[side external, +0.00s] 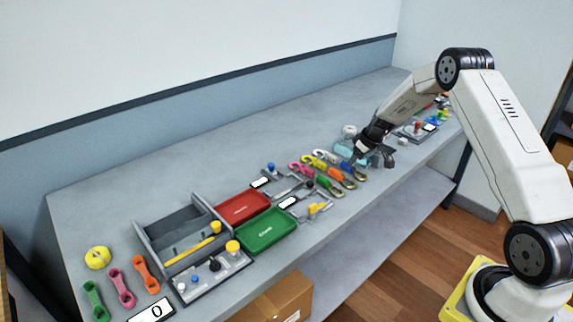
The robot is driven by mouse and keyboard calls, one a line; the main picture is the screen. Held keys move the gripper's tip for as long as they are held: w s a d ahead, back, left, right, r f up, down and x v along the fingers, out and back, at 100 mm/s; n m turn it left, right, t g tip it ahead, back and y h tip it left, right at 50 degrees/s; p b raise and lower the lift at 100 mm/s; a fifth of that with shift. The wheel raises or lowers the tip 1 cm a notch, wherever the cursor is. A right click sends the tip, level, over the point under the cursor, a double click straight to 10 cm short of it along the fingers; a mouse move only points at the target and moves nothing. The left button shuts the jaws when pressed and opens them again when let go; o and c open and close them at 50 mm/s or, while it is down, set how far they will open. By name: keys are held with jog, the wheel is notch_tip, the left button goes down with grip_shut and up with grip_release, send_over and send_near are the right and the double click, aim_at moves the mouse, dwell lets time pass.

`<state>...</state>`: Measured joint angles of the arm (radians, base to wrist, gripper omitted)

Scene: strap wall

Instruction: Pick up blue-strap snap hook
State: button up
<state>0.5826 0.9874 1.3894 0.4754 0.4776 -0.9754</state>
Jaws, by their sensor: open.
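Several snap hooks with coloured straps lie in two short rows on the grey bench, right of centre. The blue-strap snap hook (353,170) is at the right end of the nearer row, beside the orange-strap one (340,178). My gripper (376,157) is open, with its dark fingers a little beyond and to the right of the blue strap. It appears apart from the blue-strap hook, and I see nothing between the fingers. Its exact height above the bench is hard to tell.
Pink (299,169), yellow (313,161) and green (327,186) straps lie close by. A red tray (240,206) and a green tray (268,231) are to the left. The back of the bench is clear.

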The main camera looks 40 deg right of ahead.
aim_at(352, 170)
jog(key=shift+x, duration=2.25)
grip_shut()
